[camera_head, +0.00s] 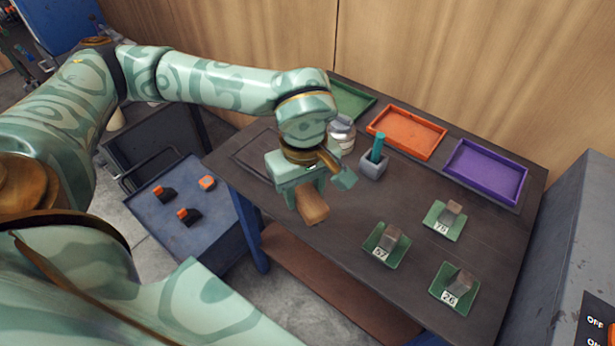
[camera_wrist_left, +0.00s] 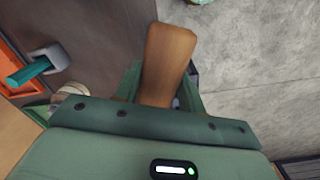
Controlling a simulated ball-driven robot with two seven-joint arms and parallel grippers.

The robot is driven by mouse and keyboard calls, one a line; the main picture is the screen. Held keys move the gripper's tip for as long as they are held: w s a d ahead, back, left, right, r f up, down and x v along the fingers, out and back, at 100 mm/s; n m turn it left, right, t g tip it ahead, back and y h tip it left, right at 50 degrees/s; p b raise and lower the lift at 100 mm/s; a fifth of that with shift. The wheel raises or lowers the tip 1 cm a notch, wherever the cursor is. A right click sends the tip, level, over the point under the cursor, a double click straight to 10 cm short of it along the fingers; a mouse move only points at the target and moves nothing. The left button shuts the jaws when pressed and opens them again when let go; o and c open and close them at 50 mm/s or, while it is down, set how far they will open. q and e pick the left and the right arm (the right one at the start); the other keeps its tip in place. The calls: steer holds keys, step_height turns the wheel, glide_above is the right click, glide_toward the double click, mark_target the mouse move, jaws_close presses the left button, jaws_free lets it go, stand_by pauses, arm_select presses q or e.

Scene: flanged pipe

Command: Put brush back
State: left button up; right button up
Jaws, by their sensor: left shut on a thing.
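My left gripper (camera_head: 308,188) is shut on a brown wooden piece, which looks like the brush (camera_head: 312,207), near the left front edge of the dark table (camera_head: 330,235). In the left wrist view the brush (camera_wrist_left: 168,58) sticks out between the fingers (camera_wrist_left: 160,95); no bristles show. A small grey holder (camera_head: 373,168) with a teal stick (camera_head: 378,147) in it stands on the table, to the right of and behind the gripper; it also shows in the left wrist view (camera_wrist_left: 48,58). A glass jar (camera_head: 342,133) stands behind my gripper, partly hidden by it. My right gripper is out of view.
Green (camera_head: 350,101), orange (camera_head: 407,133) and purple (camera_head: 486,172) trays line the table's back. Three small green plates (camera_head: 378,252) with numbered blocks sit at the right front. A blue cart (camera_head: 205,228) with orange-and-black items stands left, lower than the table.

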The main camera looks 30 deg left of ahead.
arm_select(q)
steer(key=shift+s+d+r+m, duration=0.1)
steer(key=shift+s+m, duration=0.4)
steer(key=shift+m, duration=0.5)
steer(key=shift+s+m, duration=0.1)
steer(key=shift+m, duration=0.5)
steer(key=shift+a+m, duration=0.2)
steer(key=shift+m, duration=0.2)
steer(key=w+a+f+b, duration=0.1)
steer(key=w+a+f, duration=0.1)
steer(key=w+f, duration=0.1)
steer(key=w+a+f+b, duration=0.1)
steer(key=w+a+f, duration=0.1)
steer(key=w, duration=0.3)
steer(key=w+a+f+b, duration=0.1)
steer(key=w+a+f, duration=0.1)
steer(key=w+f, duration=0.1)
steer(key=shift+w+a+f, duration=0.15)
steer(key=shift+w+f, duration=0.25)
steer(key=shift+f, duration=0.25)
steer(key=shift+w+a+f+b, duration=0.1)
steer(key=shift+w+f+b, duration=0.05)
steer(key=shift+f+b, duration=0.2)
step_height(320, 180, down, 3)
steer(key=shift+w+a+f+b, duration=0.1)
steer(key=shift+w+f+b, duration=0.1)
steer(key=shift+b, duration=0.45)
steer(key=shift+r, duration=0.1)
